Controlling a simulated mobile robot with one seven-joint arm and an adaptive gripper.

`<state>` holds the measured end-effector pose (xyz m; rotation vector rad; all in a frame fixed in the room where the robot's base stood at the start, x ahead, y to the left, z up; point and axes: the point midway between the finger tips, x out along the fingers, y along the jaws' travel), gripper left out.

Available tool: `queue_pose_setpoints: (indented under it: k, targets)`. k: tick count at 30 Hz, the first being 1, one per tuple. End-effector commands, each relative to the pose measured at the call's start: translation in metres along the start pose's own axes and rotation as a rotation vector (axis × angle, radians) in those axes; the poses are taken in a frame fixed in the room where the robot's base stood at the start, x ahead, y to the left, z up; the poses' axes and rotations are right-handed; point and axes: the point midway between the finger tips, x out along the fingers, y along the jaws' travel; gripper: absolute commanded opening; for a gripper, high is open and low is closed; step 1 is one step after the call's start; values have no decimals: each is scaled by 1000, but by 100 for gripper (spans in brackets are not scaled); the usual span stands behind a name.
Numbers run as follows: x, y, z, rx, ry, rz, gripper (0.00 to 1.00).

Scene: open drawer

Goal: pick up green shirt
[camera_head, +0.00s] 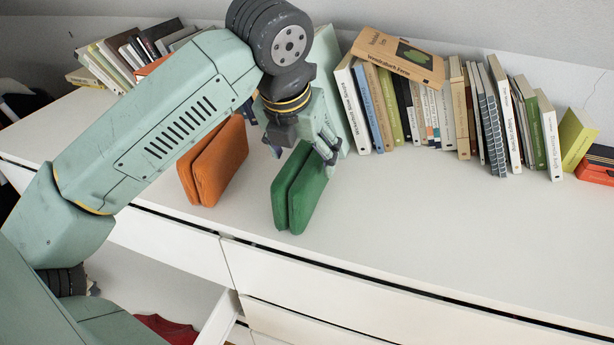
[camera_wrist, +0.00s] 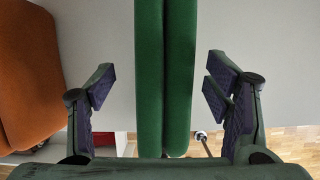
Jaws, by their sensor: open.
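The green shirt (camera_head: 301,190) is a folded, two-layered bundle standing on edge on the white dresser top. In the wrist view the green shirt (camera_wrist: 166,75) runs upright through the middle, between the two fingers of my gripper (camera_wrist: 164,90). The fingers are spread wide, with a gap on each side of the shirt. In the head view my gripper (camera_head: 322,148) is at the shirt's upper right end, and one finger shows there.
An orange folded shirt (camera_head: 214,162) stands on edge just left of the green one. A row of books (camera_head: 462,110) lines the back, with one book (camera_head: 398,57) lying on top. An open drawer (camera_head: 160,290) holds red cloth (camera_head: 168,328). The dresser top (camera_head: 430,220) at right is clear.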

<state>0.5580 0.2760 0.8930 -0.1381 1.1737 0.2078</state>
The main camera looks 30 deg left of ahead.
Motion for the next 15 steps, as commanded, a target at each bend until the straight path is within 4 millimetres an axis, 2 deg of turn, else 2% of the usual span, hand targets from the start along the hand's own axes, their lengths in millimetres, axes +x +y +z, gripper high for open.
queue_pose_setpoints:
  k: [5, 10, 15]
  targets:
    - [16, -3, -1, 3, 2, -3, 72]
    - [42, -5, -1, 3, 1, -4, 72]
    - [54, -5, -1, 3, -1, -3, 72]
